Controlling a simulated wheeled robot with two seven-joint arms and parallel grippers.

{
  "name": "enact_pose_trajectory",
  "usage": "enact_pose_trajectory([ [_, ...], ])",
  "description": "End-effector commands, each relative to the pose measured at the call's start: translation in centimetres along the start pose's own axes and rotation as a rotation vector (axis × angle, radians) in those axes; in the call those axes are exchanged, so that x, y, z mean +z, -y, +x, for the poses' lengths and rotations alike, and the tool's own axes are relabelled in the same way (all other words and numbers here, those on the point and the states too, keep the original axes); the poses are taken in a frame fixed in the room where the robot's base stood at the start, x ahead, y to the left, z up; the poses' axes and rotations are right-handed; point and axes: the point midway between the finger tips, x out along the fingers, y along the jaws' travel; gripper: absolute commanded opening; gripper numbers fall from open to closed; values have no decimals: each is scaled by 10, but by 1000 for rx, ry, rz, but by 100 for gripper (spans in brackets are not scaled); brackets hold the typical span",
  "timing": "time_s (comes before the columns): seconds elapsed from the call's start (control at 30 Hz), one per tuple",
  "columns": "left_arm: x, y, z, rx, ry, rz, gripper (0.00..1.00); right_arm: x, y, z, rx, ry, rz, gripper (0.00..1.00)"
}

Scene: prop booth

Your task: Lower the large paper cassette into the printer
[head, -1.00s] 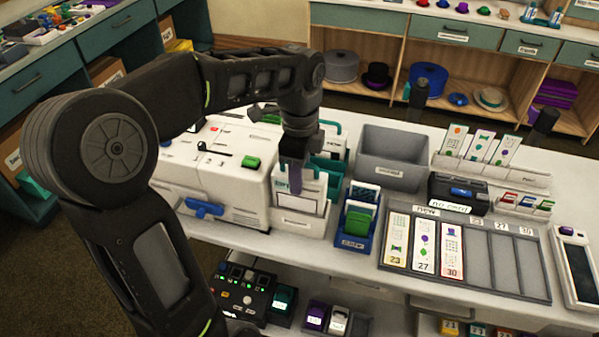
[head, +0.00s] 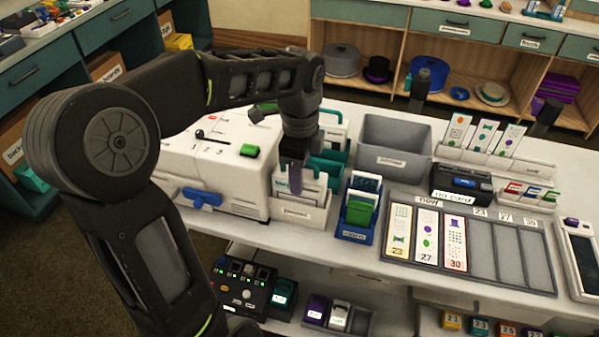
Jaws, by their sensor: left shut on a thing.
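The white printer (head: 205,165) stands at the left of the table, with a green button, a lever and a blue handle. Right of it is a white open-topped holder (head: 297,213) with a label on its front. Upright white card-like pieces (head: 317,185) with teal edges stick out of it. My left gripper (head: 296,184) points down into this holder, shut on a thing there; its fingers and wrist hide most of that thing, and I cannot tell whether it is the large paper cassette. My right gripper is not in view.
A blue holder (head: 352,236) with green and white cards stands right of the white holder. Behind it is an empty grey bin (head: 397,150). A grey slotted tray (head: 482,250) holds three printed cards. A black device (head: 461,184) and a card rack (head: 492,165) stand behind it.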

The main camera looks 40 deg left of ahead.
Motion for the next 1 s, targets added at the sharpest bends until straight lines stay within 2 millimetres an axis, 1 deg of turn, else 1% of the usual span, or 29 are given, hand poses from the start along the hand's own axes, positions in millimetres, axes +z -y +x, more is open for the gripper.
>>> enact_pose_trajectory([
  [0.3, 0, 0, 8, -1, 0, 0, 0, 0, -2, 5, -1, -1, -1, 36],
  [0.73, 0, 0, 9, -1, 0, 0, 0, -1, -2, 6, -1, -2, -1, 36],
  [0.77, 0, 0, 9, -1, 0, 0, 38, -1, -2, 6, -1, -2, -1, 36],
  [1.0, 0, 0, 9, -1, 0, 0, 57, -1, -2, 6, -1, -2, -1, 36],
])
